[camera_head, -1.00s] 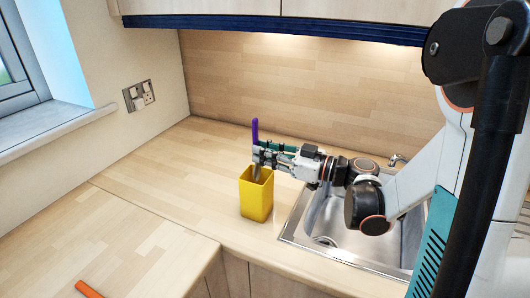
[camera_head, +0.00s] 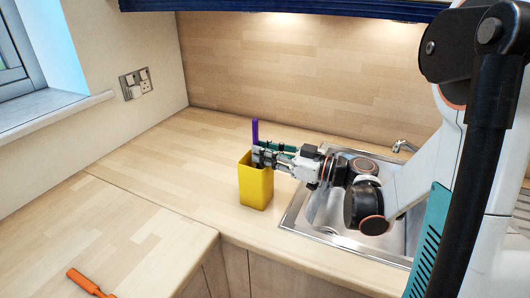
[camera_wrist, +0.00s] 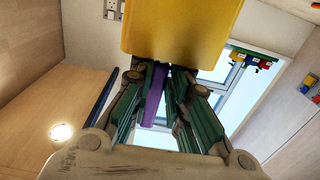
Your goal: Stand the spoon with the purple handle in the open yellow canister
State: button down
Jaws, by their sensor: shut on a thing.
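The yellow canister (camera_head: 256,190) stands upright on the counter, left of the sink, with its square top open. My gripper (camera_head: 259,154) is shut on the spoon at the canister's rim. The spoon's purple handle (camera_head: 255,131) points up, nearly vertical, above the fingers. Its lower end is hidden by the canister and fingers, and appears to be inside the opening. In the wrist view, the purple handle (camera_wrist: 153,100) lies between the green fingers (camera_wrist: 166,75), and the yellow canister wall (camera_wrist: 180,25) fills the top middle. I cannot tell whether the spoon touches the canister's bottom.
The steel sink (camera_head: 330,236) with its tap (camera_head: 403,146) is right of the canister, under my arm. An orange utensil (camera_head: 88,284) lies at the counter's front left. The counter left of the canister is clear. A wall socket (camera_head: 136,84) is at the back left.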

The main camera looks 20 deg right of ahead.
dwell(0.3)
jog(key=c, duration=1.4)
grip_release()
jog(key=shift+c, duration=0.2)
jog(key=shift+s+d+f, duration=0.1)
jog(key=v, duration=1.1)
jog(key=shift+s+d, duration=0.25)
